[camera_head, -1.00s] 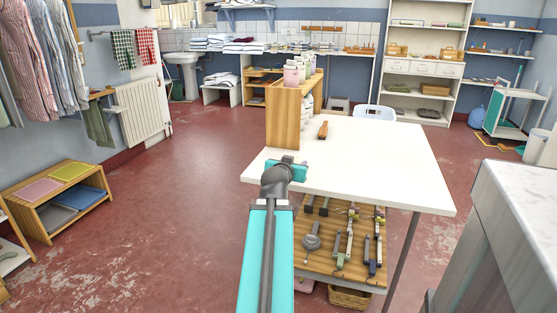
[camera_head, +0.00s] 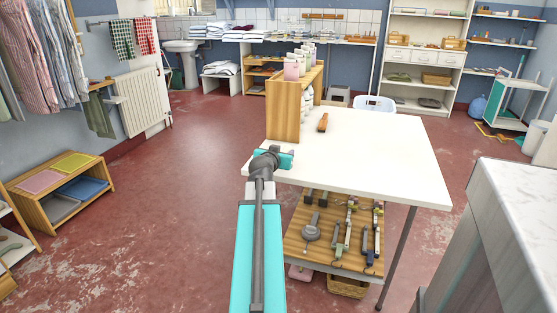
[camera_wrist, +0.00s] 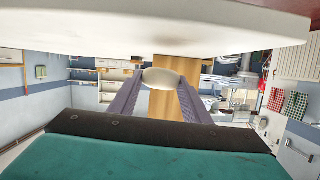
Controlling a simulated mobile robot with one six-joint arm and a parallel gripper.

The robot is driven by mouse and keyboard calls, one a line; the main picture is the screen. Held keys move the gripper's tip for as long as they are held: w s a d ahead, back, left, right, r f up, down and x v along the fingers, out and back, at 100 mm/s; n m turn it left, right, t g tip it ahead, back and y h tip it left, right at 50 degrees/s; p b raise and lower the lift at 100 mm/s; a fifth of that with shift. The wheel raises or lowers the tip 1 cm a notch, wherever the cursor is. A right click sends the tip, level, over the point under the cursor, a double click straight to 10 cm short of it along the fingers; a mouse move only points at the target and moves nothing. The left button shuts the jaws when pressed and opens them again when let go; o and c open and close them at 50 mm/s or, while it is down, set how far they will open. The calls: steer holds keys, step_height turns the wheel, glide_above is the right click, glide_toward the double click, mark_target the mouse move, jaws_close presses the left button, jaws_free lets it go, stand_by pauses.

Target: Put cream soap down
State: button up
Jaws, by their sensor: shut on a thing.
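The cream soap (camera_wrist: 162,78) is a pale oval piece between the two grey fingers of my gripper (camera_wrist: 160,82) in the wrist view. My gripper is shut on it. In the head view, my gripper (camera_head: 285,160) shows as a dark and teal end near the front left corner of the white table (camera_head: 380,150). The fingers and the soap are hidden there behind my wrist. In the wrist view, the table's pale surface (camera_wrist: 130,35) fills the top, close to the fingers. I cannot tell if the soap touches it.
A wooden shelf unit (camera_head: 284,110) with several bottles stands on the table's left side, beyond my gripper. A small brown object (camera_head: 323,122) lies beside it. The table's middle and right are clear. A lower shelf (camera_head: 335,258) holds several tools. A grey-sided counter (camera_head: 500,235) stands at right.

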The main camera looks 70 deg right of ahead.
steer(key=shift+w+d+f, duration=0.1)
steer(key=shift+w+d, duration=0.25)
steer(key=shift+w, duration=0.2)
steer(key=shift+w+d, duration=0.35)
steer(key=shift+w, duration=0.2)
steer(key=shift+f, duration=0.1)
steer(key=shift+f+b, duration=0.45)
steer(key=shift+f, duration=1.2)
steer(key=shift+f, duration=0.15)
steer(key=o, duration=1.1)
steer(key=shift+c, duration=0.2)
steer(key=shift+r, duration=0.2)
